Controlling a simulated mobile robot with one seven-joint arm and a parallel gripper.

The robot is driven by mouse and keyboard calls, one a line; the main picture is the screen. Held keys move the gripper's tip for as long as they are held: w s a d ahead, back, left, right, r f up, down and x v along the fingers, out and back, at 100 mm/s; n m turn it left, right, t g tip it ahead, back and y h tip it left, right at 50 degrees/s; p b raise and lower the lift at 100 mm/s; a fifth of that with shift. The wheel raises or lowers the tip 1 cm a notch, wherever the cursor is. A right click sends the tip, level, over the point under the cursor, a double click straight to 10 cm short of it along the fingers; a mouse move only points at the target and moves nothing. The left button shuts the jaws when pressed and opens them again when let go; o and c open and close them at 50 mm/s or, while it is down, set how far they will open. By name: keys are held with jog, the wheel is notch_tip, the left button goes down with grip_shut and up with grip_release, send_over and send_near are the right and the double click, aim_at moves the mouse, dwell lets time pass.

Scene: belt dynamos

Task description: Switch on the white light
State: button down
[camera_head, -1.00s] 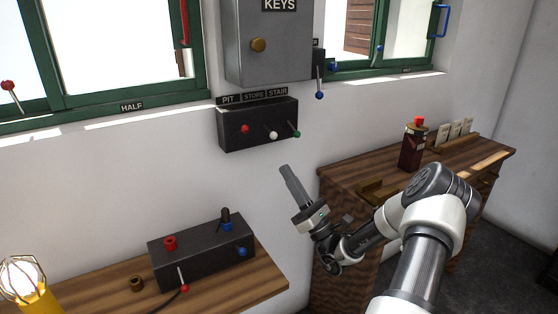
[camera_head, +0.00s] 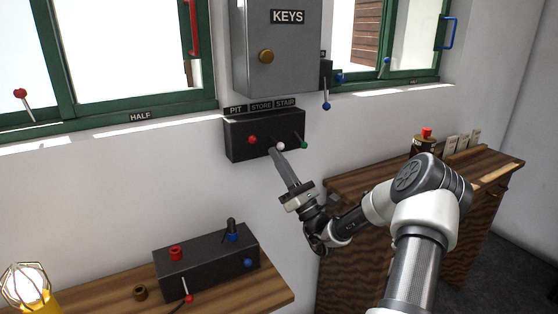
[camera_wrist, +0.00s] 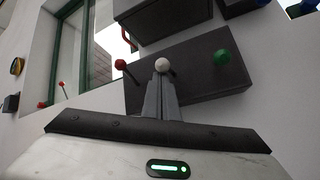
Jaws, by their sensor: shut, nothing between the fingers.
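A black switch box (camera_head: 236,150) is fixed to the wall under labels PIT, STORE and STAIR. It carries a red-knobbed lever (camera_head: 252,139), a white-knobbed lever (camera_head: 280,146) in the middle and a green-knobbed lever (camera_head: 304,145). My gripper (camera_head: 275,152) is shut and empty, its fingertips just below the white knob. In the wrist view the fingertips (camera_wrist: 160,76) point up at the white knob (camera_wrist: 162,64), with the red knob (camera_wrist: 120,64) to the left and the green knob (camera_wrist: 221,56) to the right. I cannot tell whether the tips touch the white knob.
A grey KEYS cabinet (camera_head: 262,75) hangs just above the switch box. A blue-knobbed lever (camera_head: 326,105) is at its right. Below, a second black box (camera_head: 205,268) with knobs sits on a wooden shelf, beside a caged lamp (camera_head: 26,285). A wooden cabinet (camera_head: 360,190) stands at the right.

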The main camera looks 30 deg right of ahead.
aim_at(281, 149)
jog(key=shift+r+h, duration=0.1)
jog(key=shift+h, duration=0.2)
jog(key=shift+s+r+p, duration=0.15)
jog(key=shift+r+p, duration=0.05)
jog(key=shift+p, duration=1.05)
jog(key=shift+s+r+m+g+h+p, duration=0.1)
jog(key=shift+r+m+g+h+p, duration=0.2)
jog(key=shift+p, duration=0.45)
jog(key=r+g+p, duration=0.1)
jog(key=p, duration=0.5)
jog(key=shift+s+r+m+g+h, duration=0.25)
jog(key=shift+r+m+g+h, duration=0.1)
jog(key=shift+m+g+h, duration=0.05)
jog(key=g+p, duration=0.1)
jog(key=p, duration=0.2)
jog(key=shift+s+r+h, duration=0.1)
jog(key=shift+r+h, duration=0.25)
jog(key=shift+h, duration=0.05)
jog(key=shift+p, duration=0.85)
jog(key=shift+f+b, duration=0.25)
jog(key=shift+b, duration=0.05)
jog(key=shift+s, duration=0.1)
